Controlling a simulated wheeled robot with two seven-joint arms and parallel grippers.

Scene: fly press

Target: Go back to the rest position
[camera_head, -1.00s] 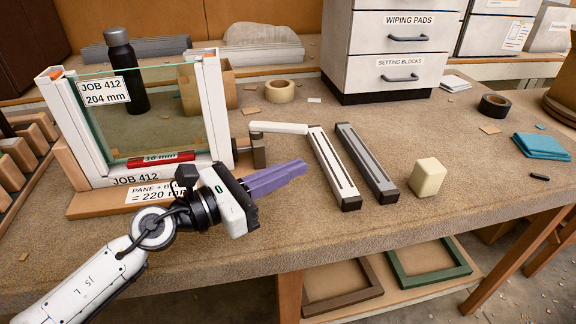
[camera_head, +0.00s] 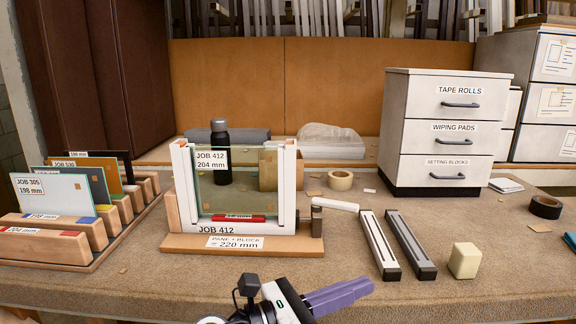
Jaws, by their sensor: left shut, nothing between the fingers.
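My left gripper (camera_head: 340,296) is at the bottom centre of the head view, with its purple fingers shut and empty. It is over the bench's front edge, in front of the white frame (camera_head: 183,190) labelled JOB 412, and apart from it. The frame holds a glass pane (camera_head: 240,180) upright, with a red strip (camera_head: 237,218) at its foot. It stands on a wooden base (camera_head: 178,243) with a "220 mm" label. My right gripper is not in view.
Two long bars (camera_head: 378,243) (camera_head: 411,245) and a cream block (camera_head: 464,261) lie right of the frame. A rack (camera_head: 100,256) of labelled panes stands left. A drawer cabinet (camera_head: 398,130) stands behind. The bench front (camera_head: 190,285) is clear.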

